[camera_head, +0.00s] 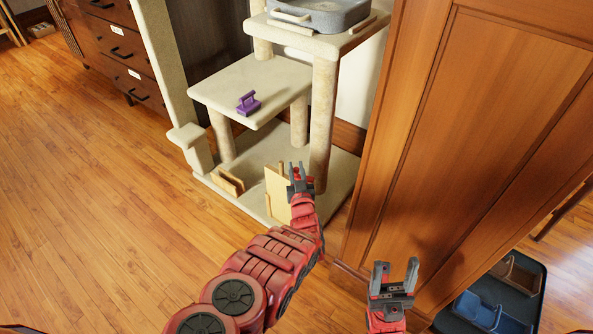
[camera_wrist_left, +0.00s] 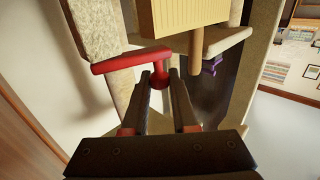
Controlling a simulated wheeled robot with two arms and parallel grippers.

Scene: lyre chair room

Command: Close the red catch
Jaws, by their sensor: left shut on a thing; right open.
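The red catch (camera_wrist_left: 128,61) shows in the left wrist view as a red bar with a short arm that turns down to a rounded end. My left gripper (camera_wrist_left: 162,78) is shut on that rounded end, with one finger on each side. In the head view my left gripper (camera_head: 299,172) is low by the cat tree, beside an upright pale wooden panel (camera_head: 277,193), and mostly hides the catch. My right gripper (camera_head: 396,275) is open and empty at the lower right.
The cat tree's base (camera_head: 254,150) and posts surround my left gripper. A purple handled object (camera_head: 248,103) lies on its middle shelf, and a grey tray (camera_head: 322,14) is on top. A wooden cabinet (camera_head: 480,130) stands close on the right. The floor at left is clear.

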